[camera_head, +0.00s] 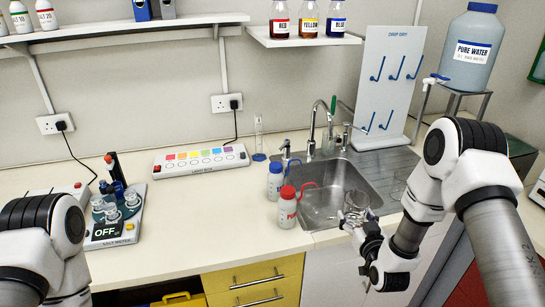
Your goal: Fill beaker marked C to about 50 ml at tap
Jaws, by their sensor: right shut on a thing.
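A small clear glass beaker (356,201) is in my right gripper (354,217) at the front right edge of the sink. The gripper is shut on it, and the beaker looks roughly upright. No letter can be read on it, and I cannot tell its liquid level. The metal tap (312,128) stands behind the steel sink (325,207), farther back and left of the beaker. My left arm shows at the lower left, but its gripper is not in view.
A red-capped bottle (287,211) and a blue-capped bottle (275,183) stand left of the sink. A drying rack (398,60) and a pure water tank (470,48) are behind it. A light box (201,160) and a small device with glassware (112,235) occupy the left counter.

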